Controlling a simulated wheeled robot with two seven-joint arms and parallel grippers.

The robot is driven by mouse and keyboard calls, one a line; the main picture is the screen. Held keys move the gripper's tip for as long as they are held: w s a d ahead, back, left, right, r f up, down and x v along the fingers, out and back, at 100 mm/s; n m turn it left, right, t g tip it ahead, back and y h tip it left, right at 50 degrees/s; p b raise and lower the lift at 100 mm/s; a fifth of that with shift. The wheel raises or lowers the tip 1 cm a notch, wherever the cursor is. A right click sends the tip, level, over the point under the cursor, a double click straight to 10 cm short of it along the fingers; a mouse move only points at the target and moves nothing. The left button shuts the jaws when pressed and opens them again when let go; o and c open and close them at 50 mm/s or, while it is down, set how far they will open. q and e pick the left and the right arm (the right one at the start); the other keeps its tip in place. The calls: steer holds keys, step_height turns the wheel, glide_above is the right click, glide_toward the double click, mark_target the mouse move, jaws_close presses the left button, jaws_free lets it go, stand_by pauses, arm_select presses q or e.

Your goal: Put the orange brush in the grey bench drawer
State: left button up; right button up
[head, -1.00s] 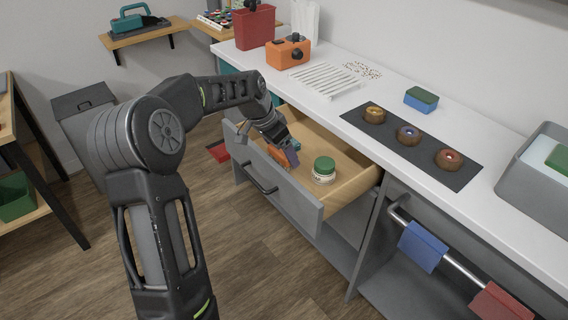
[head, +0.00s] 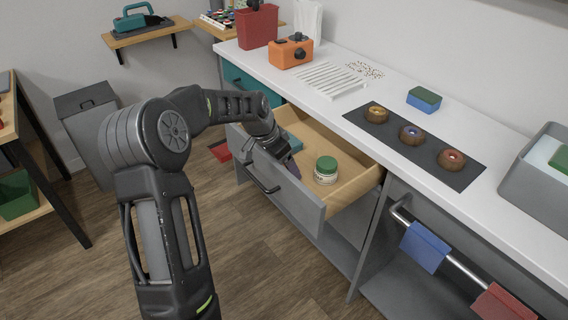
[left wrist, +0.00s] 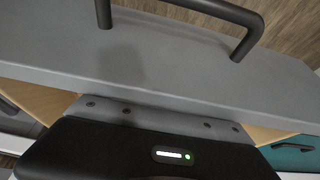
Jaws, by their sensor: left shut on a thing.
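The grey bench drawer (head: 306,204) is pulled open under the white counter. Its grey front and dark handle also fill the upper part of the left wrist view (left wrist: 170,52). My left gripper (head: 291,166) reaches down over the front panel, with its fingers low inside the drawer near the front. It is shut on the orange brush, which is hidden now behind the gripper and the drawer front. The fingertips and the brush do not show in the left wrist view. My right gripper is in neither view.
A jar with a green lid (head: 326,168) stands in the drawer, right of my left gripper. A teal item (head: 293,143) lies behind the gripper, partly hidden. Doughnuts on a dark mat (head: 377,132) sit on the counter.

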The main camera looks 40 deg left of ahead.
arm_select(q)
steer(key=o, duration=1.3)
steer(key=shift+r+p, duration=0.25)
steer(key=shift+p, duration=0.05)
steer(key=v, duration=1.1)
steer(key=shift+s+a+r, duration=0.1)
steer(key=shift+s+r, duration=0.15)
steer(key=shift+r, duration=0.1)
